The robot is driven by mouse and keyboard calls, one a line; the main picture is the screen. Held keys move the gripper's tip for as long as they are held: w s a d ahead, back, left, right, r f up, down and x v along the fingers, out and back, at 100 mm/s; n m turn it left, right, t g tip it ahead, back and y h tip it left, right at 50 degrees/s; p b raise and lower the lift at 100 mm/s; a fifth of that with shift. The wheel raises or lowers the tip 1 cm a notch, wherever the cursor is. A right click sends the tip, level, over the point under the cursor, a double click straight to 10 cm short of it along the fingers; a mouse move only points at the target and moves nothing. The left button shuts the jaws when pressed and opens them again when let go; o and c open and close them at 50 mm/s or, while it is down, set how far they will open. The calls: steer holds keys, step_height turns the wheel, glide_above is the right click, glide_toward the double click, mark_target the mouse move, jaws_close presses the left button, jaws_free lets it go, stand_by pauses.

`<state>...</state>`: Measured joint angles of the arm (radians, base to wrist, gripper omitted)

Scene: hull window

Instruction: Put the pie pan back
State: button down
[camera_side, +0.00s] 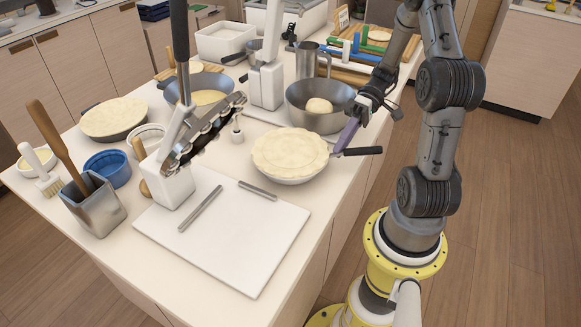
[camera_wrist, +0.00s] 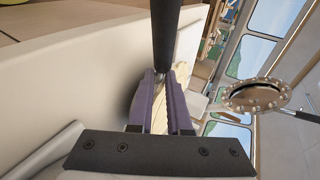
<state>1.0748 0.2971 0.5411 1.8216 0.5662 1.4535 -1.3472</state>
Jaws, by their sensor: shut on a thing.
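The pie pan (camera_side: 290,180) with a pale crust on top is at the right side of the counter. Its black handle (camera_side: 364,151) points right, over the counter's edge. My gripper (camera_side: 345,138), with purple fingers, is shut on the handle close to the pan. In the wrist view, the dark handle (camera_wrist: 165,35) runs up from between the purple fingers (camera_wrist: 160,78), and part of the crust shows behind them. The pan looks level; I cannot tell whether it touches the counter. A second crust-topped pan (camera_side: 113,118) is at the far left.
A metal bowl with dough (camera_side: 318,122) stands just behind the pan. A white board (camera_side: 225,235) lies in front left. A white stand with a tilted, studded round piece (camera_side: 205,130) rises left of the pan. A metal utensil holder (camera_side: 97,205) is at the left edge.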

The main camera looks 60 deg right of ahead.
steer(key=shift+f, duration=0.65)
stand_by(1.8)
steer(key=c, duration=1)
jaws_free()
steer(key=o, duration=0.5)
steer(key=shift+o, duration=0.2)
